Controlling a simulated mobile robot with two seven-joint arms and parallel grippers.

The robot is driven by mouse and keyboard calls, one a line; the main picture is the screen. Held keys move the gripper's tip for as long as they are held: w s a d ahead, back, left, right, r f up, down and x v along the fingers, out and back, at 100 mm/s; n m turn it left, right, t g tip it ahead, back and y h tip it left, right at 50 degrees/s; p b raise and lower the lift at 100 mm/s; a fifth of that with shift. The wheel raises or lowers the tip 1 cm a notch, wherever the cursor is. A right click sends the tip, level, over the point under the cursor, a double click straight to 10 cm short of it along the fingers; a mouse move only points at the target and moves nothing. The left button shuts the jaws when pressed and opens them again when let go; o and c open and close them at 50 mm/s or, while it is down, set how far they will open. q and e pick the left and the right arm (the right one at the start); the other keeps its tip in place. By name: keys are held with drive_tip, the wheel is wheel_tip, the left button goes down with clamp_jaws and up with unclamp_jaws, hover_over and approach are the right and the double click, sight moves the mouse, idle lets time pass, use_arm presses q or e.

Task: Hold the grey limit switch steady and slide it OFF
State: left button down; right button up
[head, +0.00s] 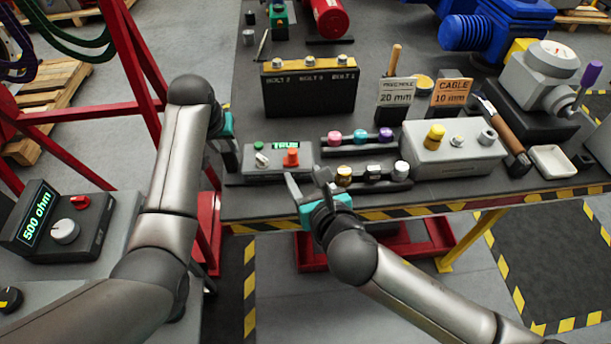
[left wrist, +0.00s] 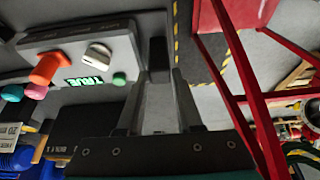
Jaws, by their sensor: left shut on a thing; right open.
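The grey limit switch (head: 270,170) is a box at the table's front left. It carries a green lit display reading TRUE (head: 286,146), a white knob (head: 261,160), a green button and an orange-red knob (head: 292,157). It also shows in the left wrist view (left wrist: 115,50). My left gripper (head: 230,165) is at the box's left end, its jaws shut on a dark end part (left wrist: 159,58); the exact contact is unclear. My right gripper (head: 308,183) is open and empty, just in front of the box's right end, below the orange-red knob.
Two racks of coloured knobs (head: 358,137) stand right of the switch. A grey box with a yellow knob (head: 453,160), a hammer (head: 505,125) and a white tray (head: 553,162) are further right. A black bolt box (head: 310,92) stands behind. The striped table edge (head: 400,210) is in front.

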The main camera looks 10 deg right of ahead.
use_arm(q)
drive_tip(key=shift+s+d+f, duration=0.15)
drive_tip(key=shift+f, duration=0.1)
drive_tip(key=c, duration=1)
unclamp_jaws()
drive_tip(key=o, duration=0.5)
drive_tip(key=shift+r, duration=0.2)
drive_tip(key=shift+r, duration=0.1)
